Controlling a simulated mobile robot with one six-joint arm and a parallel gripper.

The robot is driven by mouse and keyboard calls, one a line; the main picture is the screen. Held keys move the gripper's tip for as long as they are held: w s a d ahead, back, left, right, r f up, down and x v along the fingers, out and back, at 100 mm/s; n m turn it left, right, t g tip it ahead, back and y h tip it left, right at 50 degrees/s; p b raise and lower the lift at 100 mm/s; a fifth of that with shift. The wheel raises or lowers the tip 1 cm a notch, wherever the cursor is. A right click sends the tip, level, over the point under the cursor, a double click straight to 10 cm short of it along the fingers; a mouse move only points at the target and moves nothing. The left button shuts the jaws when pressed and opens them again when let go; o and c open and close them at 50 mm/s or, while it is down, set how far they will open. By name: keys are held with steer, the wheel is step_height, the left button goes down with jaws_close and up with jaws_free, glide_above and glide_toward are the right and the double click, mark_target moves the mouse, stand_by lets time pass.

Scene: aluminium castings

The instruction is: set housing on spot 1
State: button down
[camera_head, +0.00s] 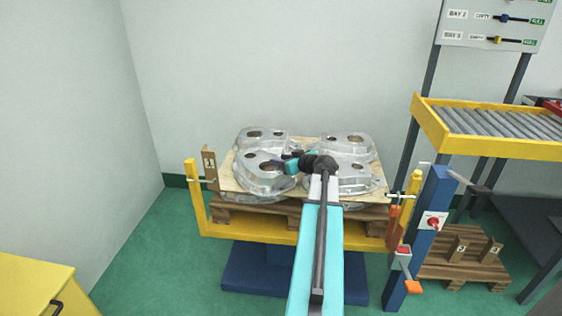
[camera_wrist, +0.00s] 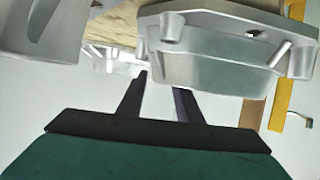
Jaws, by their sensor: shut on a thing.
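My gripper (camera_head: 279,163) reaches left over the board at the inner edge of the front left housing (camera_head: 255,182), a silvery casting with a dark round hole. In the wrist view this housing fills the upper right (camera_wrist: 225,60). The two dark fingers of my gripper (camera_wrist: 161,82) end at its left edge, and my gripper is shut on it. The exact contact is hard to see, and I cannot tell whether the housing rests on the board. Which place is spot 1 is not clear; a brown upright plate marked 1 (camera_head: 209,166) stands left of the pallet.
More housings stand at back left (camera_head: 262,141), back right (camera_head: 345,143) and front right (camera_head: 357,179) on a plywood board (camera_head: 228,184). A yellow frame (camera_head: 290,233) surrounds the pallet. A roller conveyor (camera_head: 500,122) and low pallet (camera_head: 465,262) are on the right.

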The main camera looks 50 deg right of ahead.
steer(key=c, duration=1.2)
jaws_free()
steer(key=shift+r, duration=0.1)
steer(key=shift+f, duration=0.25)
steer(key=v, duration=1.4)
steer(key=shift+r, duration=0.15)
